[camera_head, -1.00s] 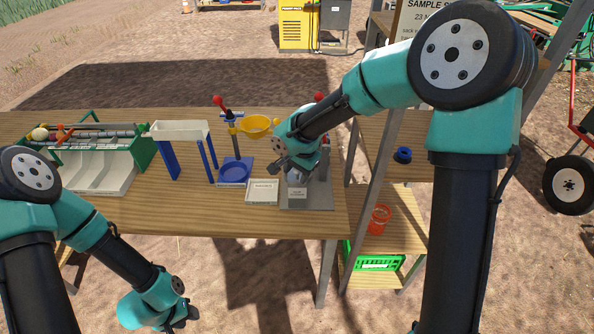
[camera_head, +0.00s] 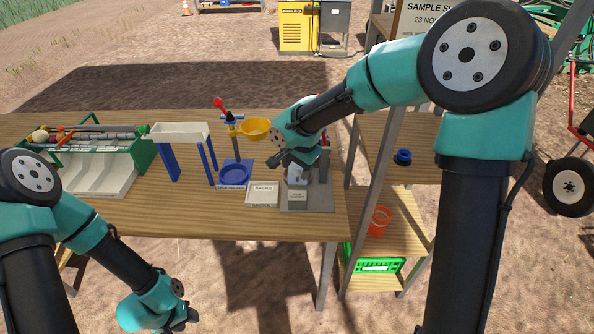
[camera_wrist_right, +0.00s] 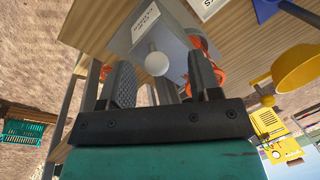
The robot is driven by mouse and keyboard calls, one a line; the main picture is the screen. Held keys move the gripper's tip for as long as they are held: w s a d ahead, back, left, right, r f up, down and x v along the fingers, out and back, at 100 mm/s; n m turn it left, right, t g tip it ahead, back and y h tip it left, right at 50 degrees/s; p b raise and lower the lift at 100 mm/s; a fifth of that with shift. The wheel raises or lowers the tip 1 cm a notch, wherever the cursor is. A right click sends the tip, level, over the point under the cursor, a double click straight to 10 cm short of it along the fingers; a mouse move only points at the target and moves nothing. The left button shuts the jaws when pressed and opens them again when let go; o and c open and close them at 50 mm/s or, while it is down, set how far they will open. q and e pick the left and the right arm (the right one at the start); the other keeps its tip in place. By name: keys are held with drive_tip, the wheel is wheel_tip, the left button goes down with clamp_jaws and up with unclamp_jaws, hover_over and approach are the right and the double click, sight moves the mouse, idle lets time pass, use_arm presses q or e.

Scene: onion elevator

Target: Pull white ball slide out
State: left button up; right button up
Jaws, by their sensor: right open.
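The white ball (camera_wrist_right: 157,63) is a round knob in the right wrist view, in front of a grey labelled block (camera_wrist_right: 152,32). My right gripper (camera_wrist_right: 161,80) is open, with one finger on each side below the ball; I cannot tell whether either touches it. In the head view my right gripper (camera_head: 286,160) hangs over the grey stand near the table's right end, hiding part of it. The grey labelled block (camera_head: 292,193) shows at the stand's front. My left gripper (camera_head: 186,314) is low, off the table's front edge, its fingers too unclear to judge.
A green and white sorter (camera_head: 95,175) stands left. Wooden shelves (camera_head: 385,210) stand right.

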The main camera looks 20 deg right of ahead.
drive_tip(key=shift+r, duration=1.7)
